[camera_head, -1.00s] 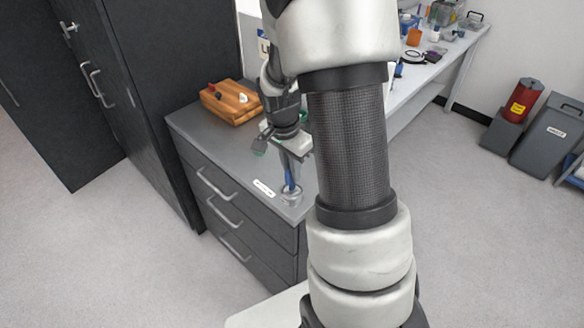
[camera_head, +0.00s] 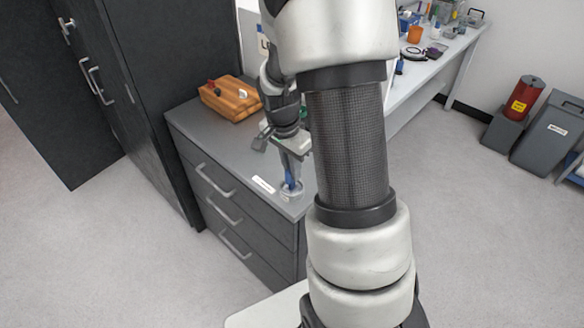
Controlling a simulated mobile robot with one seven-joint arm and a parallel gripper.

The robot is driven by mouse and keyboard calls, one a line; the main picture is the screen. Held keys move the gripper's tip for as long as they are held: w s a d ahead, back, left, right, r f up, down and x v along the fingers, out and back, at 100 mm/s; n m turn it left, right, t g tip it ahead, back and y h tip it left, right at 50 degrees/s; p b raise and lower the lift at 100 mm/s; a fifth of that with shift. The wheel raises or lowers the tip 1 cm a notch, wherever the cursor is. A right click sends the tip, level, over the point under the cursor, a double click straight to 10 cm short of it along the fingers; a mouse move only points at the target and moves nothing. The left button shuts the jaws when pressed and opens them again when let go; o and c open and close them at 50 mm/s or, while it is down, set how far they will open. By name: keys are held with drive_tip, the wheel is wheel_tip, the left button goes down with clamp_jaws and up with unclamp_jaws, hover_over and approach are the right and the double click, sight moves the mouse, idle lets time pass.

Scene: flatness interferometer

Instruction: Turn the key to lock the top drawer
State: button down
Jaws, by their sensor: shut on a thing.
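The dark grey drawer cabinet (camera_head: 199,132) stands left of my arm, its drawers shut, with the top drawer (camera_head: 222,183) under the worktop. A round metal lock (camera_head: 292,192) sits on the top near the front right corner, beside a white label (camera_head: 263,185). A blue key (camera_head: 289,174) stands upright over the lock. My gripper (camera_head: 289,166) points down and is shut on the blue key. My arm hides the cabinet's right side, and I cannot tell the key's exact angle.
A tall dark cupboard (camera_head: 140,100) stands close on the left. A long cluttered bench (camera_head: 440,62) runs behind my arm.

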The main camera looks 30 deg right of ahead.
drive_tip(key=shift+f+b, duration=0.75)
drive_tip(key=shift+f, duration=0.2)
idle(0.3)
drive_tip(key=n, duration=0.3)
drive_tip(key=shift+t, duration=0.3)
drive_tip(key=shift+r+n, duration=0.1)
drive_tip(key=shift+n, duration=1.1)
drive_tip(key=shift+n+y, duration=0.3)
drive_tip(key=shift+n, duration=0.4)
